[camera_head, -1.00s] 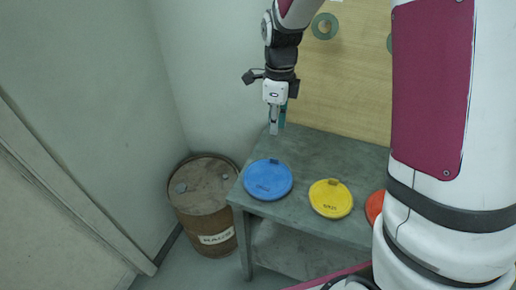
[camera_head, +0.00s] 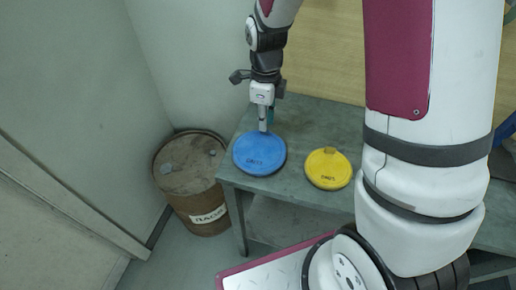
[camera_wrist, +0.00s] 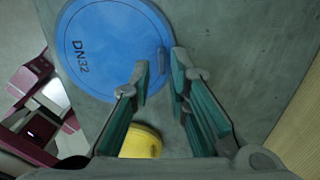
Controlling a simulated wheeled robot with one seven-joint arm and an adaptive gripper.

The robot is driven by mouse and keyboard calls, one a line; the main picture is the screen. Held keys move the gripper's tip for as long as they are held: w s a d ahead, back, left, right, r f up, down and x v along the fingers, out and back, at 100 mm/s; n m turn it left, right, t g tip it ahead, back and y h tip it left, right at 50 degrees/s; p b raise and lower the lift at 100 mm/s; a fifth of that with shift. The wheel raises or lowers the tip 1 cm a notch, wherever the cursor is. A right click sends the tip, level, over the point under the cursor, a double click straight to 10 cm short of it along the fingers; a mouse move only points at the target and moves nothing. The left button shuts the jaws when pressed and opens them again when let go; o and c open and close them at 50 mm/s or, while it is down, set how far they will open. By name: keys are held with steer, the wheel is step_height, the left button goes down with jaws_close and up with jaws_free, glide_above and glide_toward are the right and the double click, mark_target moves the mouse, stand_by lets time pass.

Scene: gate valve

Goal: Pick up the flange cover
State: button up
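A round blue flange cover (camera_head: 258,154) lies flat on the left part of the grey table; its "DN32" marking shows in the wrist view (camera_wrist: 95,50). A raised tab stands at its rim. My gripper (camera_head: 264,128) points down just above the far edge of the blue cover. In the wrist view my gripper (camera_wrist: 160,72) has its fingers apart, with the blue cover's tab (camera_wrist: 163,62) between or just below the tips. Contact cannot be told. A yellow cover (camera_head: 328,169) lies to the right; part of it (camera_wrist: 141,142) shows between my fingers in the wrist view.
The grey table (camera_head: 300,130) has bare room between and behind the covers. A rusty barrel (camera_head: 190,178) stands on the floor left of the table. A wooden panel (camera_head: 325,45) rises behind the table.

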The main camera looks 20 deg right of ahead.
mark_target(259, 149)
step_height(259, 149, down, 4)
steer(key=shift+d+r+b, duration=0.15)
steer(key=shift+b, duration=0.7)
steer(key=shift+c, duration=0.6)
jaws_close()
steer(key=shift+r, duration=0.15)
